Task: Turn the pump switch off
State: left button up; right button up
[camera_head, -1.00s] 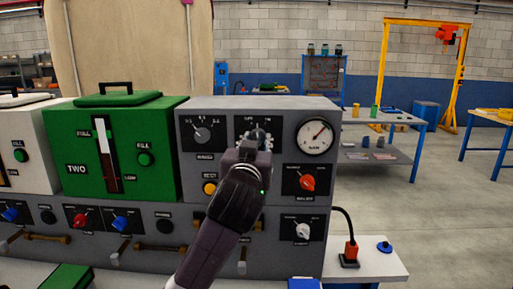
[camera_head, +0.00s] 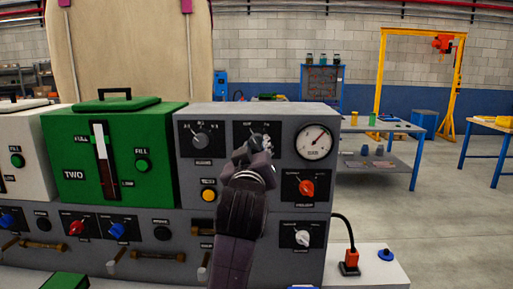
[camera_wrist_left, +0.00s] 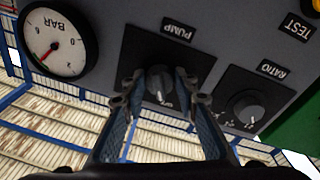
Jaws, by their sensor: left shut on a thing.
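The pump switch (camera_wrist_left: 160,84) is a dark round knob on a black plate labelled PUMP, seen upside down in the left wrist view. In the head view its plate (camera_head: 241,131) is on the upper middle of the grey panel, and my gripper hides most of the knob. My left gripper (camera_wrist_left: 160,98) has its two fingers on either side of the knob and is shut on it. In the head view the left gripper (camera_head: 260,143) reaches up to the plate from below. The knob's exact setting is hard to read. My right gripper is not in view.
The ratio knob (camera_head: 202,139) is left of the pump switch, and the pressure gauge (camera_head: 314,142) is right of it. A yellow button (camera_head: 208,195) and a red knob (camera_head: 306,189) are below. The green tank (camera_head: 70,154) stands close on the left. Open floor lies at right.

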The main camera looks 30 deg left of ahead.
pick_arm(q)
jog(key=o, duration=1.2)
jog(key=shift+c, duration=0.2)
jog(key=v, duration=0.7)
jog(key=shift+s, duration=0.25)
jog(key=shift+d+f, duration=0.1)
jog(key=shift+f, duration=0.05)
